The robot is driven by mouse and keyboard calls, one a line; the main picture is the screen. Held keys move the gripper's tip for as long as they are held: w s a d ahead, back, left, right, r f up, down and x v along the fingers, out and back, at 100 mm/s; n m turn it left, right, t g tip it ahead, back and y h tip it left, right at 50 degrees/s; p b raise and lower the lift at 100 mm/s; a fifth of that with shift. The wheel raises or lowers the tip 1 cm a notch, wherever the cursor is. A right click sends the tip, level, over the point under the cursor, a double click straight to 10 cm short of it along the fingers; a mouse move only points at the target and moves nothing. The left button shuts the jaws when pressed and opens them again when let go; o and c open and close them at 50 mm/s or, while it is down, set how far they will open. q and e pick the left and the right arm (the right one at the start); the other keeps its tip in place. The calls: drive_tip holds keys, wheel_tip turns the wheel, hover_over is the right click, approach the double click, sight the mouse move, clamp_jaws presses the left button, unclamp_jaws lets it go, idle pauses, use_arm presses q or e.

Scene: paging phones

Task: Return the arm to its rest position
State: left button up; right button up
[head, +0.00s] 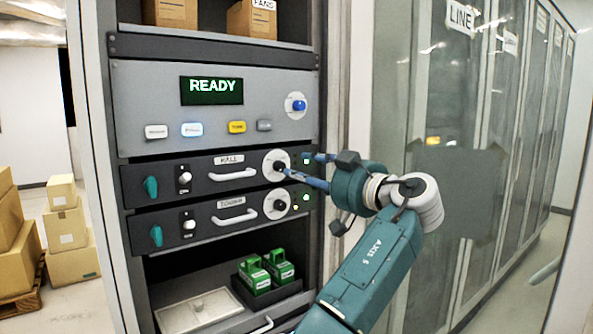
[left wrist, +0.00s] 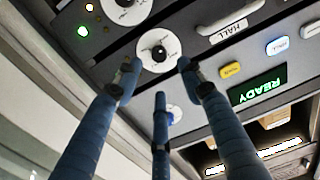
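My left arm (head: 372,262) comes up from the bottom of the head view toward the rack. Its gripper (head: 302,166) is open in front of the HALL panel (head: 232,176). In the left wrist view the gripper's fingers (left wrist: 158,78) are spread and nothing shows between them. The white round dial with a black knob (left wrist: 158,53) lies just beyond the fingertips, and I cannot tell if they touch it. The same dial (head: 269,160) is partly behind a finger in the head view. The display reads READY (head: 212,91). My right gripper is not in view.
A second panel with a dial (head: 277,206) is below. Green items (head: 280,266) sit in a black holder on a lower shelf (head: 220,322). Glass-door cabinets (head: 450,200) stand to the right, cardboard boxes (head: 62,226) to the left. Some floor beside the boxes is clear.

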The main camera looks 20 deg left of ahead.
use_arm(q)
drive_tip(key=shift+f, duration=0.15)
